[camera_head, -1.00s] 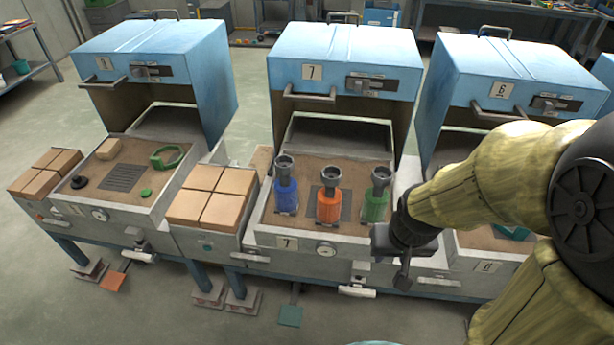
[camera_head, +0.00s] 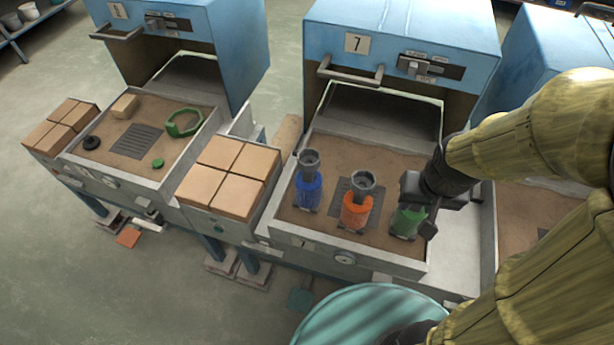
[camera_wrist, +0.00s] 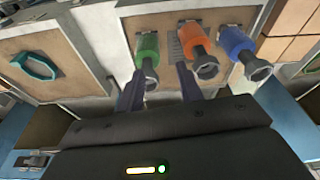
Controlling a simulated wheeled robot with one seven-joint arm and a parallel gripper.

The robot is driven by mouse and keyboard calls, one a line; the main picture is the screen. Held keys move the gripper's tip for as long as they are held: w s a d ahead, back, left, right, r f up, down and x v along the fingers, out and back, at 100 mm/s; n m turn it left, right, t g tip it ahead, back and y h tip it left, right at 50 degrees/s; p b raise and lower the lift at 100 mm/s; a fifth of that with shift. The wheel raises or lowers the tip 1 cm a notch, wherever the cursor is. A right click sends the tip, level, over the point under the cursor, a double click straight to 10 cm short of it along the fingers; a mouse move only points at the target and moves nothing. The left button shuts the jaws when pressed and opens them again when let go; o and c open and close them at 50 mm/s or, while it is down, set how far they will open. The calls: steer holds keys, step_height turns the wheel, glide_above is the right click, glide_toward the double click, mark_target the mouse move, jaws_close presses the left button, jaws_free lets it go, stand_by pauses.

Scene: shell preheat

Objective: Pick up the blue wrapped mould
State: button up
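The blue wrapped mould (camera_head: 308,190) stands upright at the left of the sand tray of oven 7, with a grey funnel-shaped cup on top. It also shows in the wrist view (camera_wrist: 237,43), right of the orange one. The orange wrapped mould (camera_head: 356,211) stands in the middle. The green wrapped mould (camera_head: 406,221) stands at the right, partly hidden by my gripper (camera_head: 418,215). In the wrist view my gripper (camera_wrist: 158,85) has its two fingers apart, with the green mould's cup showing between or beyond them. I cannot tell whether they touch it.
Oven 7's raised blue hood (camera_head: 400,45) stands behind the tray. A block of tan bricks (camera_head: 228,175) sits left of the tray. The left tray (camera_head: 205,135) holds a green ring (camera_head: 184,122) and small pieces. A round teal surface (camera_head: 335,318) lies in front.

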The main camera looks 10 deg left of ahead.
steer(key=shift+w, duration=0.3)
steer(key=shift+o, duration=0.2)
